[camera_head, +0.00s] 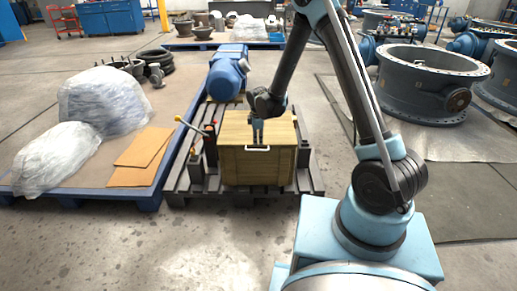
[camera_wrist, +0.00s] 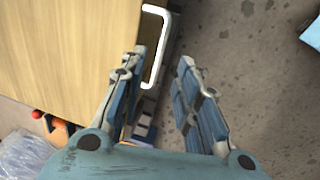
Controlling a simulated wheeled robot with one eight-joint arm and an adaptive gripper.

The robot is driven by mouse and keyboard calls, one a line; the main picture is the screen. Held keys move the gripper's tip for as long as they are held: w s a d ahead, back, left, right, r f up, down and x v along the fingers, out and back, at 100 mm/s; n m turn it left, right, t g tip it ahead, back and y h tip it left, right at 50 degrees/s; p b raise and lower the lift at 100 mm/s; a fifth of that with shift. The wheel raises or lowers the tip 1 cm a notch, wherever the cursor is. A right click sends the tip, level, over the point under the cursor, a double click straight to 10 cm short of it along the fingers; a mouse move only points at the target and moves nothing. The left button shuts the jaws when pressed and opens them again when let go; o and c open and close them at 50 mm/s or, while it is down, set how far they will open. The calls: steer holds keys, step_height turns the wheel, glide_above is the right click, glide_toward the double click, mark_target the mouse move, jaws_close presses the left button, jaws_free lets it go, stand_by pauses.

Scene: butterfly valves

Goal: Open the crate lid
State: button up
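The wooden crate (camera_head: 240,168) stands on a dark pallet, and its lid (camera_head: 236,125) lies flat and closed on top. A white handle (camera_head: 258,149) is on the upper front of the crate. In the wrist view the wooden surface (camera_wrist: 65,45) fills the upper left, with the white handle (camera_wrist: 163,45) at its edge. My gripper (camera_head: 257,142) points down at the front edge of the lid. In the wrist view my gripper (camera_wrist: 161,62) is open, its fingers apart with the handle between their lines, closer to the left finger. I cannot tell whether a finger touches it.
The dark pallet (camera_head: 307,181) also carries a blue motor (camera_head: 227,72) behind the crate and a lever with a yellow knob (camera_head: 179,118) to its left. Plastic-wrapped bundles (camera_head: 103,100) lie on a pallet at left. Large valve bodies (camera_head: 420,90) stand at right. Floor in front is clear.

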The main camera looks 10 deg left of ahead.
mark_target(258, 150)
steer(key=shift+w+a+f, duration=0.1)
steer(key=shift+w+f, duration=0.1)
steer(key=shift+f, duration=0.9)
steer(key=shift+w+d+f, duration=0.1)
steer(key=shift+w+f, duration=0.15)
steer(key=shift+f, duration=0.85)
steer(key=shift+w+a+f, duration=0.1)
steer(key=shift+w+f, duration=0.1)
steer(key=shift+f, duration=0.9)
steer(key=shift+c, duration=0.2)
jaws_close()
